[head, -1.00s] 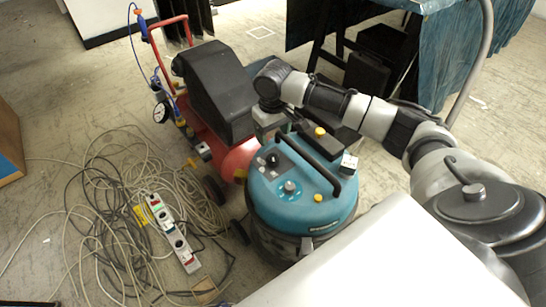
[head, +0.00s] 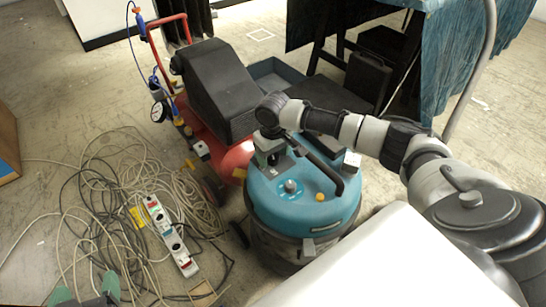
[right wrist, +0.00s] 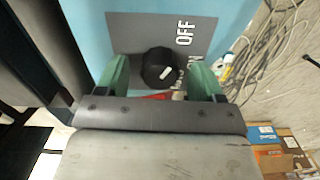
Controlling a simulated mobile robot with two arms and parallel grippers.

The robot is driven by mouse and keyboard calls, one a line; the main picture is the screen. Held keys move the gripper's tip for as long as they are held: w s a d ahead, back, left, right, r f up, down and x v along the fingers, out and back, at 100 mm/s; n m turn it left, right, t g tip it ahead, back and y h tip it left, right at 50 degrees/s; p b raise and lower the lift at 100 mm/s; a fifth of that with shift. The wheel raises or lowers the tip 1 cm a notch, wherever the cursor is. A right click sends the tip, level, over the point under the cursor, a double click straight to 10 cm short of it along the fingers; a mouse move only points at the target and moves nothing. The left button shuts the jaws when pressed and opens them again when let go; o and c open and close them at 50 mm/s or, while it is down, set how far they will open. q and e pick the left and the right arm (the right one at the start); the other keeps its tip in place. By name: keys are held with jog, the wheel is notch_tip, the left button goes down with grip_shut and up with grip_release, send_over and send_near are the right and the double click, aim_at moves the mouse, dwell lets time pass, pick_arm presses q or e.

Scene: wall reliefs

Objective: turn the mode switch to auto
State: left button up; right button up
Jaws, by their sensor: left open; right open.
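The mode switch is a round black knob (right wrist: 160,68) with a white pointer mark, on a grey plate (right wrist: 125,35) lettered OFF. Other lettering beside the knob is partly hidden. The plate is on the teal top of a drum-shaped vacuum (head: 318,212). My right gripper (right wrist: 160,78) is open, its green fingers on either side of the knob, apart from it as far as I can see. In the head view this gripper (head: 268,158) covers the knob. My left gripper (head: 87,292) is open and empty at the bottom left edge, over the floor cables.
A silver knob (head: 290,187), a yellow button (head: 320,197) and a black handle (head: 325,172) are close by on the vacuum top. A red compressor (head: 232,158) stands behind left. Tangled cables and a power strip (head: 170,235) lie on the floor at left.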

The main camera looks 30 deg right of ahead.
pick_arm(q)
jog(key=shift+w+d+r+t, duration=0.1)
jog(key=shift+w+r+t, duration=0.1)
jog(key=shift+r+t, duration=0.2)
pick_arm(e)
jog(key=shift+f, duration=0.35)
